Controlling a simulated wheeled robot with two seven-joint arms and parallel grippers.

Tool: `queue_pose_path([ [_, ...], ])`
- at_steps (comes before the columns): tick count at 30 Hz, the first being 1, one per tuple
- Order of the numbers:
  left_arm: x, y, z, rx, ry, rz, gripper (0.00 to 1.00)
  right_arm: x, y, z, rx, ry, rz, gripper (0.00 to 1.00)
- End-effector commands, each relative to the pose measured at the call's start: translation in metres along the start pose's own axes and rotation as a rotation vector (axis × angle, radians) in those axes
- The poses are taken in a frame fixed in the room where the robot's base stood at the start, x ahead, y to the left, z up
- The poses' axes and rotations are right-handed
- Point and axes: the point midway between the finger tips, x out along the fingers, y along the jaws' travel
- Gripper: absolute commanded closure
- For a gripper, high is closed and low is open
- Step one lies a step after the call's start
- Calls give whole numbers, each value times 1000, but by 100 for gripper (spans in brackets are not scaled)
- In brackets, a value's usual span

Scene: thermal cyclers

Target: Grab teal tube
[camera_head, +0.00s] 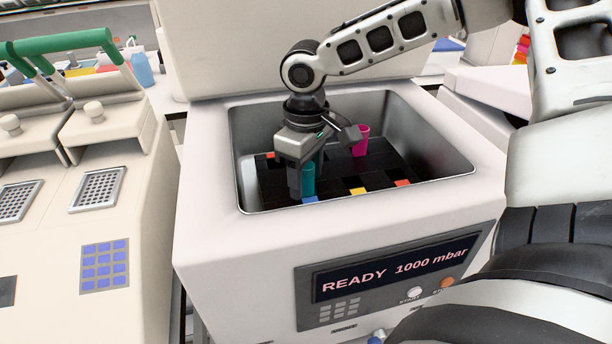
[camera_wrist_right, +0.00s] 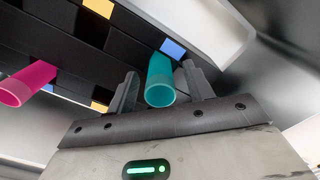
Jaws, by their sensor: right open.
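The teal tube (camera_head: 308,180) stands in the black rack on the floor of the machine's metal chamber. In the right wrist view the teal tube (camera_wrist_right: 160,82) shows its open end between the two fingers. My right gripper (camera_head: 306,178) is down in the chamber at the teal tube, with its fingers on either side of it. In the wrist view the right gripper (camera_wrist_right: 160,90) is open, and a gap shows at least on the left side of the tube. My left gripper is not in view.
A magenta tube (camera_head: 361,141) stands in the rack behind and right of my gripper; it also shows at left in the wrist view (camera_wrist_right: 28,84). The chamber's metal walls (camera_head: 425,135) surround the gripper. Thermal cyclers (camera_head: 110,130) stand at left.

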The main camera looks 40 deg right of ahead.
Motion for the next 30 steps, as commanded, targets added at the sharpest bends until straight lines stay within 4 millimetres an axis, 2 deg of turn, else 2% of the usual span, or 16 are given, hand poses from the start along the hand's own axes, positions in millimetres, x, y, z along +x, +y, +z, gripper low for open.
queue_pose_path([
  [8,0,0,2,0,-3,-1,64,5,0,0,0,2,1,48],
  [13,0,0,4,-1,-7,-1,64,4,0,0,0,1,1,93],
  [14,-1,0,4,-1,-8,-1,64,4,0,0,0,1,1,96],
  [24,-2,0,7,-3,-14,-1,64,2,0,-1,0,2,1,95],
  [30,-2,0,6,-3,-14,-1,64,-15,0,-1,1,5,2,95],
])
